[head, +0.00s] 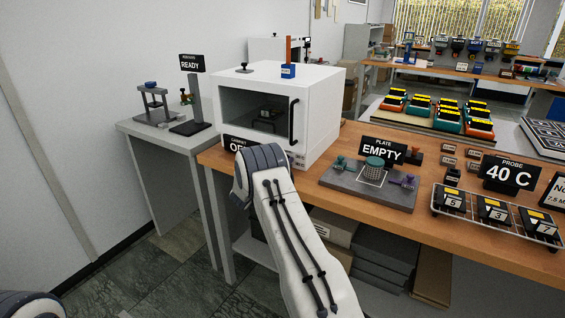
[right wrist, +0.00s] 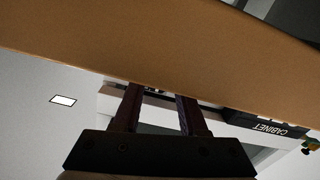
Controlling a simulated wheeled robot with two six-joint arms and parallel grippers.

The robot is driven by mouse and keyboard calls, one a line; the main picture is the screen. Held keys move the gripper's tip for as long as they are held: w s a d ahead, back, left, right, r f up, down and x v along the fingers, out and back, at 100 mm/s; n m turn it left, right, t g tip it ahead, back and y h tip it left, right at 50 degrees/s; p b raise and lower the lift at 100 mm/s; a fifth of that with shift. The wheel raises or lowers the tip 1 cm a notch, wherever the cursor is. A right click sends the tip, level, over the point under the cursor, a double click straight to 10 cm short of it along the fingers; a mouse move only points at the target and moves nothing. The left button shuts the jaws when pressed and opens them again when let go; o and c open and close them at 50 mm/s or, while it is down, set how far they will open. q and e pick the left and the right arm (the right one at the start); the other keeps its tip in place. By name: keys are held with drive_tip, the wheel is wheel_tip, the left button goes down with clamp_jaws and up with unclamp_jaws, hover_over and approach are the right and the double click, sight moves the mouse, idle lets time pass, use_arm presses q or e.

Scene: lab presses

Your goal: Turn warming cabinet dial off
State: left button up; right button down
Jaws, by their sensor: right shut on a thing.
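The white warming cabinet (head: 318,103) stands at the left end of the wooden bench, its dark-windowed door closed and its handle upright. A black cabinet sign (head: 234,143) stands before it; the letters "OF" show and my arm hides the rest. In the right wrist view the cabinet front (right wrist: 115,102) and its sign (right wrist: 268,128) appear upside down. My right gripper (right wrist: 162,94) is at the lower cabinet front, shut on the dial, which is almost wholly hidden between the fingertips. The head view hides this gripper behind my wrist. My left gripper is out of view.
The wooden bench (head: 432,226) has its edge close to my right gripper. A grey plate stand (head: 345,185) with an "EMPTY" sign (head: 383,150) sits right of the cabinet. Farther right are a "40 C" sign (head: 509,175) and a wire rack (head: 468,214). A grey side table (head: 170,138) stands left.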

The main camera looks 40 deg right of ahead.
drive_tip(key=shift+s+f, duration=0.1)
drive_tip(key=shift+f, duration=0.1)
drive_tip(key=shift+c, duration=2.2)
unclamp_jaws()
drive_tip(key=shift+r, duration=0.1)
drive_tip(key=v, duration=1)
drive_tip(key=shift+a+b, duration=0.25)
drive_tip(key=shift+b, duration=0.1)
